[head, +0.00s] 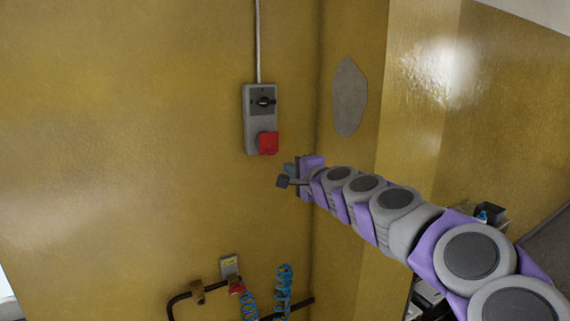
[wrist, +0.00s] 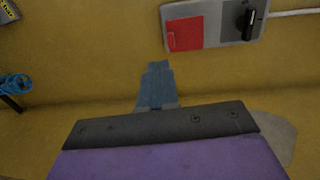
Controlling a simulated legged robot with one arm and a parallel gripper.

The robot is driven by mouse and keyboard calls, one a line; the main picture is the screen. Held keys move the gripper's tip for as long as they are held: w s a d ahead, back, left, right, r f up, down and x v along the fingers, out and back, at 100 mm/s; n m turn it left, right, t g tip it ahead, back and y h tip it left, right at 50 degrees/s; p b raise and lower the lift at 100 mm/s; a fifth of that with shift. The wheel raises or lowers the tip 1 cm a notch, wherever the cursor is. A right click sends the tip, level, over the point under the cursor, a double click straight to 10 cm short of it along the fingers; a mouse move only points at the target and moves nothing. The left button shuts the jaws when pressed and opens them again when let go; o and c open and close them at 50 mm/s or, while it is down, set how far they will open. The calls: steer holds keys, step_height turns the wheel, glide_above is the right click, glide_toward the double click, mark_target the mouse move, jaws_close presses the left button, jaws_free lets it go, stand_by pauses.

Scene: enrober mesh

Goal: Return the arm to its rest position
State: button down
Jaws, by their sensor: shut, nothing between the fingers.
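My arm, purple and grey, reaches from the lower right of the head view toward the yellow wall. My gripper (head: 283,181) is at its end, below and slightly right of a grey switch box (head: 250,119) with a black rotary knob and a red part (head: 268,143). In the wrist view my gripper (wrist: 157,68) shows blue-grey fingers together with nothing between them. The red part (wrist: 186,33) and the black knob (wrist: 246,19) appear beyond it, apart from the fingers.
A yellow wall (head: 130,130) fills the left, meeting a corner near my gripper. A grey patch (head: 349,97) is on the adjoining face. Dark pipe (head: 178,300), a small valve with a label (head: 230,267) and blue coiled hoses (head: 283,285) are below. Equipment (head: 490,213) stands behind my arm at right.

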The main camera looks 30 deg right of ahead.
steer(key=shift+s+d+r, duration=0.1)
steer(key=shift+s+d, duration=0.1)
steer(key=shift+s, duration=1.05)
steer(key=shift+s+d, duration=0.15)
steer(key=shift+s, duration=1.05)
steer(key=shift+a, duration=0.1)
steer(key=s+a+f+n+g+y, duration=0.1)
steer(key=s+a+f+n+y, duration=0.15)
steer(key=a, duration=0.45)
steer(key=s+a+f+n+g+y, duration=0.1)
steer(key=a+n+g+y, duration=0.1)
steer(key=a+n, duration=0.35)
steer(key=s+a+f+n+g, duration=0.6)
steer(key=s+a+f+g, duration=0.2)
steer(key=s+a+f, duration=0.55)
steer(key=s+d+f+n+g+h, duration=0.1)
steer(key=s+d+f+g+h, duration=0.1)
steer(key=s+f, duration=0.4)
steer(key=s+d+f+n+g+h, duration=0.2)
steer(key=s+d+f+g+h, duration=0.1)
steer(key=s, duration=1.4)
step_height(320, 180, down, 3)
steer(key=d+g, duration=0.1)
steer(key=g, duration=0.1)
steer(key=shift+s+n+g, duration=0.15)
steer(key=shift+n+g, duration=0.15)
steer(key=shift+g, duration=0.1)
